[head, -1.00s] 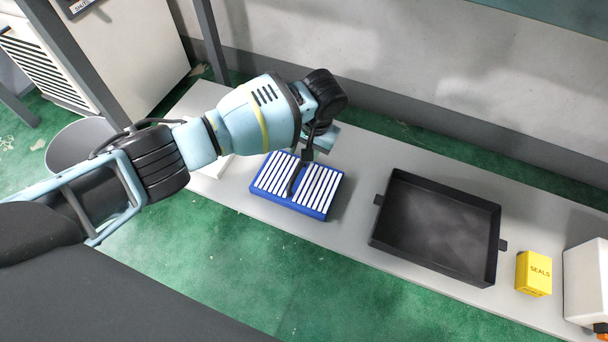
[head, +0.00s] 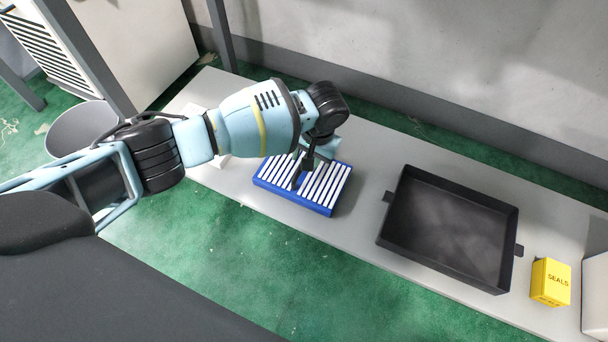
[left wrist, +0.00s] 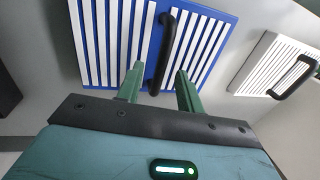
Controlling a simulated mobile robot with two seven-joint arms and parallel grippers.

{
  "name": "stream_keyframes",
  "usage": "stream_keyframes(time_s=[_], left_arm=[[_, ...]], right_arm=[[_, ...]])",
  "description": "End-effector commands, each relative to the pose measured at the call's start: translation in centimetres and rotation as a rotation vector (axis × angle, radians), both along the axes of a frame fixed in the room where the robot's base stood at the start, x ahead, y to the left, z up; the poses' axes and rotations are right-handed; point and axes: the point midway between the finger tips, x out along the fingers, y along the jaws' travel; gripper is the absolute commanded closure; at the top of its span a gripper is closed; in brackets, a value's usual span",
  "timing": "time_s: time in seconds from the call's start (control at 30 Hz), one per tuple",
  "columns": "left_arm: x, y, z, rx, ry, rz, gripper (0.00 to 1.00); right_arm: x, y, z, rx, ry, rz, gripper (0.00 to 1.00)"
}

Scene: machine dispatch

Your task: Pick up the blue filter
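The blue filter (head: 325,207), a flat blue frame with white slats and a black bar handle, lies on the grey bench. In the left wrist view the blue filter (left wrist: 226,22) fills the upper middle, with its handle (left wrist: 167,42) running down between my fingers. My left gripper (head: 305,166) is over the filter's handle, which it partly hides in the head view. In the left wrist view the left gripper (left wrist: 158,88) is open, one finger on each side of the handle's near end, with gaps visible. My right gripper is not in view.
A white filter (left wrist: 273,65) with a black handle lies beside the blue one. An empty black tray (head: 392,238) and a yellow SEALS box (head: 550,282) stand to the right on the bench (head: 360,150). A grey bin (head: 82,130) stands on the floor at left.

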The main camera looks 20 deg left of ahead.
Motion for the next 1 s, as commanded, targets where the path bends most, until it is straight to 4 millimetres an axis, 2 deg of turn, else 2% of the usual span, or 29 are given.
stream_keyframes(time_s=[0.03,0.1,0.37,0.63,1.0], left_arm=[[0.1,0.2,-1.1,0.001,0.001,0.001,0.63],[0.1,0.4,-1.6,0.001,0.0,0.002,0.63],[0.1,0.4,-1.6,0.001,-0.002,0.002,0.63],[0.1,0.4,-1.6,0.0,-0.002,0.001,0.98],[0.1,0.3,-1.6,0.0,-0.002,0.001,1.0]], right_arm=[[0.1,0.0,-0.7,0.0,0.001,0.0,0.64],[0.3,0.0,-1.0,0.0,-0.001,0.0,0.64],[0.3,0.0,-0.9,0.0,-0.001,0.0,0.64],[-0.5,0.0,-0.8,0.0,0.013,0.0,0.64],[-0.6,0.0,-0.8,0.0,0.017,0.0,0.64]])
